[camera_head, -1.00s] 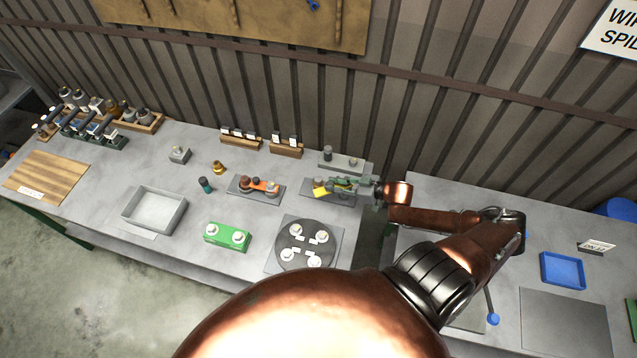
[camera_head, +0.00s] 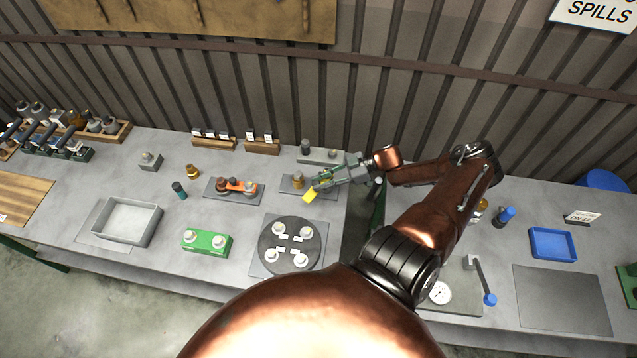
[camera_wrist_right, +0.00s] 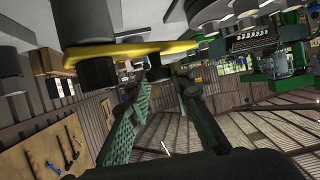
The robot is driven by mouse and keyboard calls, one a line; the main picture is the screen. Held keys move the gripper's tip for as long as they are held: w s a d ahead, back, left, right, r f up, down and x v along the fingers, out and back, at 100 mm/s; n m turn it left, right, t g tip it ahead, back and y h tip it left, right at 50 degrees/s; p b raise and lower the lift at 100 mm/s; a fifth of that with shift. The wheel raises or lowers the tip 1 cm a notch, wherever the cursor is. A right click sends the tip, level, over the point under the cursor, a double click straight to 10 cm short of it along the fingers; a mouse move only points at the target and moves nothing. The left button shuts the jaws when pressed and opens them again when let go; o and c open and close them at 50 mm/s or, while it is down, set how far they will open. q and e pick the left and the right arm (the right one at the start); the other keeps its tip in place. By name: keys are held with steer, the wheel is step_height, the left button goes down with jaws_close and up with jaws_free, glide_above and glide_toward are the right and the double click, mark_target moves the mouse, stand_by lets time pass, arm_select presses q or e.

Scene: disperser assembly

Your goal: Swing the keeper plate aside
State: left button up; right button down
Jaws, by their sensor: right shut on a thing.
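The yellow keeper plate (camera_head: 309,197) shows at the front left of a small grey fixture base (camera_head: 285,187) near the bench's right end. A brass-coloured post (camera_head: 298,181) stands on that base, just behind the plate. My right gripper (camera_head: 323,184) reaches in from the right, low over the fixture, and is shut on the keeper plate. In the right wrist view the yellow plate (camera_wrist_right: 155,48) crosses at the tips of the green-padded fingers (camera_wrist_right: 165,78); the exact contact is partly hidden. My left gripper is not in view.
A black round plate (camera_head: 268,250) with several white-topped knobs lies in front of the fixture. An orange-topped part on a grey base (camera_head: 223,193) is to its left, a grey block with posts (camera_head: 318,155) behind. A gap separates the right-hand bench (camera_head: 520,215).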

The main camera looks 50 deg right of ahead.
steer(key=c, duration=1.7)
jaws_free()
steer(key=v, duration=1.2)
